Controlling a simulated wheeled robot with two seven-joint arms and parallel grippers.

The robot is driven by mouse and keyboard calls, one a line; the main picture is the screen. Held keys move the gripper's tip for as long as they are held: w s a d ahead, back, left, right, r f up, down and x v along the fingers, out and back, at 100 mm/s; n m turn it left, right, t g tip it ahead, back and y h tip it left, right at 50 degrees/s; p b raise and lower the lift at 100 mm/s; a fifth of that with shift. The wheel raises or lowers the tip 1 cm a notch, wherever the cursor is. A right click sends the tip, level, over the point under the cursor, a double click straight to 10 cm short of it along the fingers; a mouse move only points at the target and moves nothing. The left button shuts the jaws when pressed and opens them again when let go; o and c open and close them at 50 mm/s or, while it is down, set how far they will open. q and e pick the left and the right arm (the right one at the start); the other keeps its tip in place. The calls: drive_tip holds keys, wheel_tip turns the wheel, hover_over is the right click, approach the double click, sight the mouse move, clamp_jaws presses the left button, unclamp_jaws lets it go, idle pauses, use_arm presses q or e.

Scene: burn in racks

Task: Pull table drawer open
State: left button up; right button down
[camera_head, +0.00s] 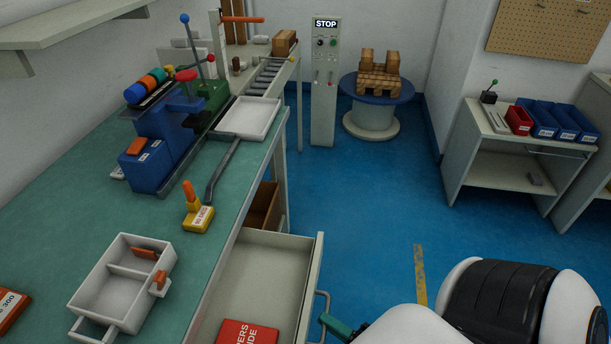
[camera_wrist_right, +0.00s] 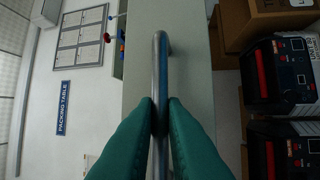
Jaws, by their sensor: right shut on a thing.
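The table drawer (camera_head: 313,284) is pulled out from under the green-topped table (camera_head: 235,205), and its inside is visible. A red book (camera_head: 248,333) lies in it. The drawer's metal bar handle (camera_head: 323,306) is on its front face. My right gripper (camera_head: 330,322) is at the handle. In the right wrist view the two green fingers (camera_wrist_right: 161,118) are shut on the handle bar (camera_wrist_right: 160,65), one on each side. The pale drawer front (camera_wrist_right: 190,55) is behind it. My left gripper is not in view.
On the table are a white divided tray (camera_head: 123,283), a yellow block (camera_head: 198,218) and a blue machine (camera_head: 160,150). A small brown drawer or box (camera_head: 262,207) is below the tabletop. Blue floor (camera_head: 370,210) is clear to the right. A STOP column (camera_head: 325,85) stands at the back.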

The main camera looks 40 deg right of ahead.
drive_tip(key=shift+s+d, duration=0.75)
drive_tip(key=shift+s, duration=0.25)
drive_tip(key=c, duration=1.5)
unclamp_jaws()
drive_tip(key=b+v, duration=0.2)
drive_tip(key=v, duration=1)
